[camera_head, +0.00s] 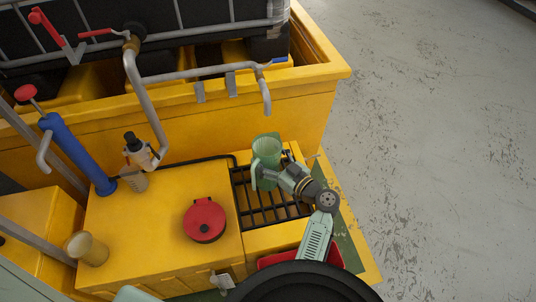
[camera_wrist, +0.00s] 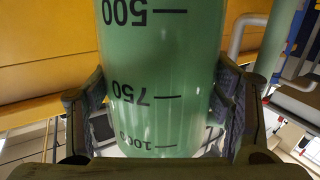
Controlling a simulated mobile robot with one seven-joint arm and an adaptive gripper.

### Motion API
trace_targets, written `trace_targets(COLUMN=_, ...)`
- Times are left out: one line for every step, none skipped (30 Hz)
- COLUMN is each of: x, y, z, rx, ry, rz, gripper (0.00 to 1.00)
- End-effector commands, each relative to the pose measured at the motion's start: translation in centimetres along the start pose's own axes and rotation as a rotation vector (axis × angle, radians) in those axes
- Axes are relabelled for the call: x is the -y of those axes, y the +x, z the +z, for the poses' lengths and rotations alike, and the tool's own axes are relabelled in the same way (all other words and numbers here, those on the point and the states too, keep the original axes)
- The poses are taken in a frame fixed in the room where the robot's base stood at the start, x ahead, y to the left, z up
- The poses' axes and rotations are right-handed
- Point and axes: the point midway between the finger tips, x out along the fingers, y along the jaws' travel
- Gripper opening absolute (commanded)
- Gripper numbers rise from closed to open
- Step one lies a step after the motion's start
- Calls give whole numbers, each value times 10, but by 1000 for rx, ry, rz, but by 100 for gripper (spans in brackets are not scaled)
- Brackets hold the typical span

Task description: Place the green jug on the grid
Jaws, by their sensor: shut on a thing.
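The green jug (camera_head: 266,156) is upright in the head view, above the back part of the black grid (camera_head: 262,207) in the yellow cabinet top. I cannot tell whether its base touches the grid. My gripper (camera_head: 281,178) reaches it from the right and front and is shut on it. In the wrist view the jug (camera_wrist: 160,85) fills the middle, with black marks 500, 750 and 1000. The gripper's fingers (camera_wrist: 160,110) press on both its sides. Part of the grid is hidden by the jug and my arm.
A red round lid (camera_head: 204,219) lies left of the grid. A bent grey pipe (camera_head: 266,98) hangs just above and behind the jug. A blue pump (camera_head: 75,152), a bottle (camera_head: 140,155) and a beige cup (camera_head: 86,248) stand farther left. The front of the grid is free.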

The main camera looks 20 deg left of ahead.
Motion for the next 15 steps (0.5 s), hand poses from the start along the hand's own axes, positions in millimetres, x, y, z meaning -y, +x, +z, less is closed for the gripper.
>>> trace_targets(x=0, y=0, z=-1, rx=-1, ry=-1, rz=0, gripper=15)
trace_targets(x=0, y=0, z=-1, rx=-1, ry=-1, rz=0, gripper=15)
trace_targets(x=0, y=0, z=0, rx=-1, ry=-1, rz=0, gripper=15)
trace_targets(x=0, y=0, z=0, rx=-1, ry=-1, rz=0, gripper=15)
trace_targets(x=0, y=0, z=1, rx=-1, ry=-1, rz=0, gripper=15)
trace_targets(x=0, y=0, z=2, rx=-1, ry=-1, rz=0, gripper=15)
trace_targets(x=0, y=0, z=3, rx=-1, ry=-2, rz=0, gripper=15)
trace_targets(x=0, y=0, z=4, rx=-1, ry=-2, rz=0, gripper=15)
trace_targets(x=0, y=1, z=4, rx=-1, ry=-2, rz=0, gripper=15)
trace_targets(x=0, y=1, z=5, rx=-1, ry=-2, rz=0, gripper=15)
trace_targets(x=0, y=1, z=5, rx=-1, ry=-2, rz=0, gripper=15)
trace_targets(x=0, y=1, z=6, rx=-1, ry=-2, rz=0, gripper=15)
trace_targets(x=0, y=1, z=6, rx=-1, ry=-2, rz=0, gripper=15)
trace_targets(x=0, y=0, z=6, rx=0, ry=-1, rz=0, gripper=75)
trace_targets(x=0, y=1, z=5, rx=0, ry=-1, rz=0, gripper=78)
